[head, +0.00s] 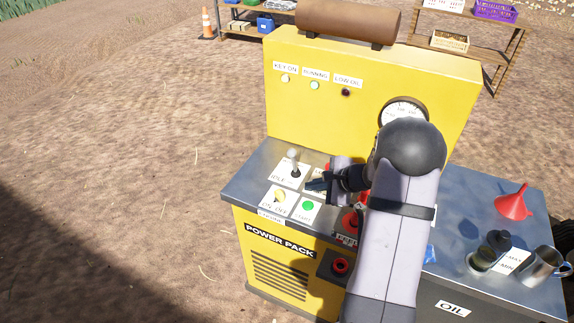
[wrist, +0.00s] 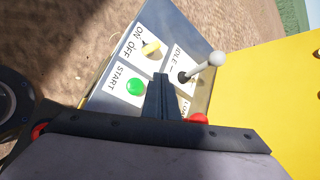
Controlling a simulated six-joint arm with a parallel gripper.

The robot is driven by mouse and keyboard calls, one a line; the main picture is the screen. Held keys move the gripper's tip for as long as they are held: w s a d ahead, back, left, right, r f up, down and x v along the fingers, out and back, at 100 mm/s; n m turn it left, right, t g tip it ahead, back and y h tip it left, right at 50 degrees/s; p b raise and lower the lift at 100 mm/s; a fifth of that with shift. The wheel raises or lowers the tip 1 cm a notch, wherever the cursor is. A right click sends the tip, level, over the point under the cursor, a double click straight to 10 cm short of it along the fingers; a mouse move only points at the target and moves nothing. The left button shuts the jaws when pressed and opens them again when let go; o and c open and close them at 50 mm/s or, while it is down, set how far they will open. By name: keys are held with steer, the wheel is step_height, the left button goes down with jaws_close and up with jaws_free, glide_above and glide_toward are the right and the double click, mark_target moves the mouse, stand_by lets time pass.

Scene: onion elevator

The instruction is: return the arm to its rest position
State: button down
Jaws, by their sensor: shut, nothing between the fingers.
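My gripper (head: 316,184) is above the control deck of the yellow power pack (head: 372,88), near the idle lever and the start button. In the wrist view its fingers (wrist: 160,98) are together with nothing between them. My arm reaches in from the bottom of the head view and hides part of the deck and of the gauge (head: 404,112). From the head view I cannot tell the gripper's exact height over the deck.
Close to the gripper are a white-knobbed lever (head: 293,158), a yellow on/off key (head: 279,196), a green start button (head: 308,206) and a red knob (head: 341,266). A red funnel (head: 513,202) and metal jug (head: 541,266) stand at right. Open dirt lies left.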

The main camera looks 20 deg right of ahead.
steer(key=shift+s+a+f, duration=0.1)
steer(key=shift+s, duration=0.05)
steer(key=s+a+f+n+g, duration=0.2)
steer(key=s+n+g, duration=0.15)
steer(key=s, duration=0.45)
steer(key=s+a+f+n+g, duration=0.2)
steer(key=s+a+n+g, duration=0.15)
steer(key=s, duration=0.45)
steer(key=s+a+f+n+g, duration=0.2)
steer(key=s+n, duration=0.2)
steer(key=s, duration=0.4)
steer(key=s+a+r+n+g+h, duration=0.1)
steer(key=s+r+n+g+h, duration=0.15)
steer(key=s+r+n, duration=0.35)
steer(key=w+a+r+n+t+h, duration=0.1)
steer(key=w+a+r+n+t, duration=0.2)
steer(key=a, duration=0.3)
steer(key=shift+w+a+r+n+h, duration=0.15)
steer(key=shift+w+r+n+h, duration=0.15)
steer(key=shift+n, duration=0.5)
